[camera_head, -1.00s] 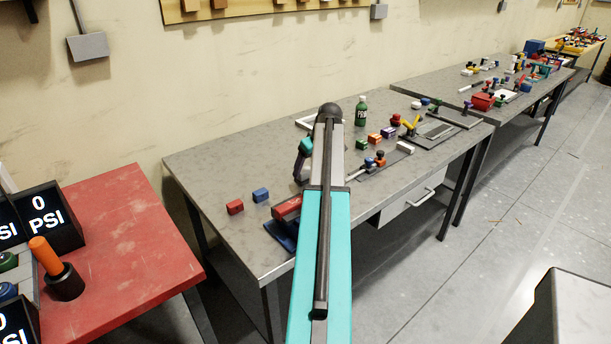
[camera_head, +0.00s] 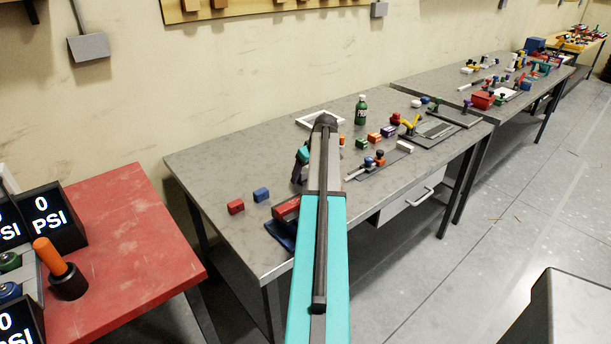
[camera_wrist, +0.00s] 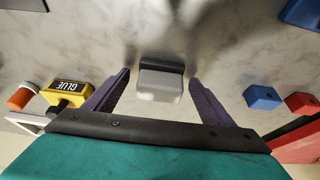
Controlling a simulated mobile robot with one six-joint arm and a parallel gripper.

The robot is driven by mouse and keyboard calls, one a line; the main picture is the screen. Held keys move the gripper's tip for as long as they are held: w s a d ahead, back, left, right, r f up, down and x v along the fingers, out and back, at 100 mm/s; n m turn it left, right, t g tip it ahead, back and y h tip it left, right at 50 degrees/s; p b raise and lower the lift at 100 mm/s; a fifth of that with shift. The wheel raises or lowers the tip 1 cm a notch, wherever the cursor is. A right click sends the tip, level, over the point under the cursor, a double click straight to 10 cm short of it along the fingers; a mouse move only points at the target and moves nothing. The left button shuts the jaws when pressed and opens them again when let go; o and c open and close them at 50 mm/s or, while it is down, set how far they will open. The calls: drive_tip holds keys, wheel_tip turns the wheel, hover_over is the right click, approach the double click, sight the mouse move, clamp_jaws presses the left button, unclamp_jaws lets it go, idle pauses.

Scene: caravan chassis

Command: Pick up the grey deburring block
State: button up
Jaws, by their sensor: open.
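The grey deburring block (camera_wrist: 160,82) lies on the worktop in the wrist view, light grey with a darker strip along its upper edge. My gripper (camera_wrist: 161,84) is open, with one purple finger on each side of the block. Gaps show between the block and both fingers, and nothing is held. In the head view my arm hides the block, and the gripper is mostly hidden behind the arm.
A yellow glue bottle (camera_wrist: 68,94) and an orange-capped item (camera_wrist: 21,97) lie left of the fingers. A blue block (camera_wrist: 262,97) and a red block (camera_wrist: 302,103) lie to the right.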

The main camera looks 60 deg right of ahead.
sight(307, 169)
drive_tip(key=c, duration=1.2)
drive_tip(key=shift+r, duration=0.1)
drive_tip(key=shift+r+b, duration=1.1)
drive_tip(key=shift+r, duration=3.85)
